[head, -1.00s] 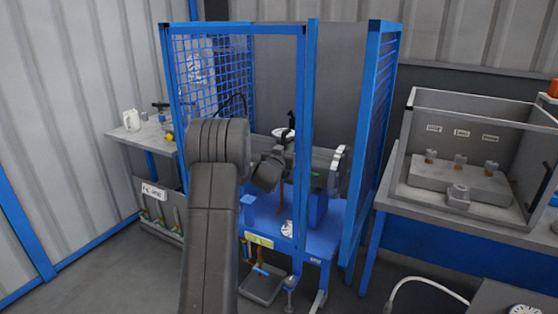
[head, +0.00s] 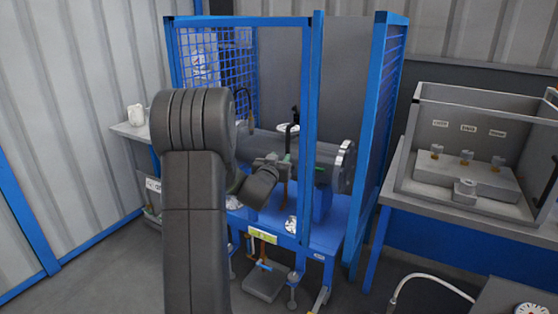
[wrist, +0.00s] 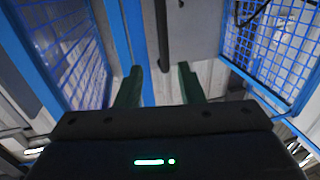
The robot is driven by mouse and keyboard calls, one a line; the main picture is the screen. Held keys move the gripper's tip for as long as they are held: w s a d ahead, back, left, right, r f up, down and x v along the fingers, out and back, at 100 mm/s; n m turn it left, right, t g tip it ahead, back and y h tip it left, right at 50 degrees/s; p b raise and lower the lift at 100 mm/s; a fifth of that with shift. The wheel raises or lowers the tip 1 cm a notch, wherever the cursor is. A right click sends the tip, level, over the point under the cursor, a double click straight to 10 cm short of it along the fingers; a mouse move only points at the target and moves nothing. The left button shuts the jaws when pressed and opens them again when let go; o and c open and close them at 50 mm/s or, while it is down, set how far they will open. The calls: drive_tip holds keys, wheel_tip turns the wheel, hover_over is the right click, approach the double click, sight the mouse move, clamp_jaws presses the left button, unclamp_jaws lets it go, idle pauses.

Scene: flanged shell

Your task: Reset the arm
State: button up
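My dark grey arm fills the left middle of the head view. Its wrist shows in front of the grey flanged shell (head: 320,153), which lies horizontally inside the blue cage. My gripper (wrist: 160,86) shows in the wrist view with its two dark green fingers wide apart and nothing between them. The fingertips are largely hidden or too small to make out in the head view. A blue post and part of my arm hide some of the shell.
The blue mesh cage (head: 386,130) stands around a blue bench (head: 340,237). A grey-walled box with fittings (head: 465,175) stands on a bench at the right. A white jug (head: 136,115) is on a side table at the left. A pressure gauge (head: 530,309) is at bottom right.

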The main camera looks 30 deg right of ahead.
sight(288, 144)
drive_tip(key=shift+d, duration=0.1)
idle(0.3)
drive_tip(key=p+x, duration=0.2)
drive_tip(key=x, duration=1.1)
drive_tip(key=shift+w+f, duration=0.15)
drive_tip(key=shift+w, duration=0.25)
